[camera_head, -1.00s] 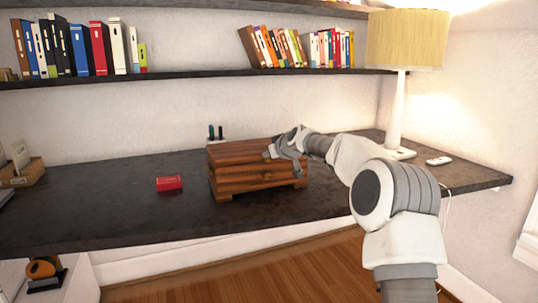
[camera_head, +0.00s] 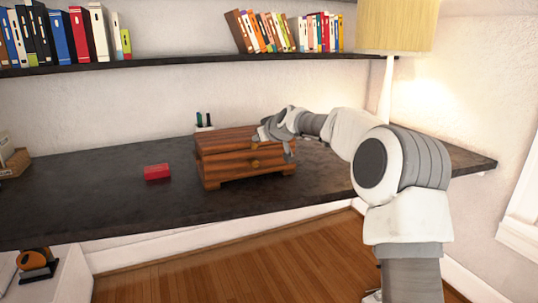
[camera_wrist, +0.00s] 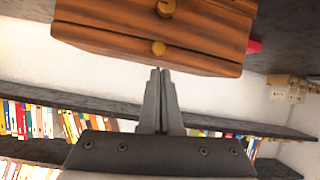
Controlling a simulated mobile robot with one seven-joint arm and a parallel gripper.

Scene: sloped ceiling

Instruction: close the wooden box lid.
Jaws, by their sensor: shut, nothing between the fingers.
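The wooden box (camera_head: 225,172) stands on the dark desk, brown with striped grain and short feet. Its lid (camera_head: 222,138) looks flat and down on the body in the head view; I cannot tell whether a small gap is left. A round brass knob (camera_head: 255,163) shows on the front. In the wrist view the box (camera_wrist: 110,30) fills the top, with two brass knobs. My gripper (camera_wrist: 160,72) is shut and empty, its fingertips close to the box's edge. In the head view my gripper (camera_head: 268,133) is at the lid's right side, hiding part of it; contact is unclear.
A red block (camera_head: 157,172) lies on the desk (camera_head: 90,205) left of the box. A small pen holder (camera_head: 204,125) stands behind it. Shelves with books (camera_head: 290,32) hang above, and a lamp (camera_head: 393,25) stands at the right. The desk's left front is clear.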

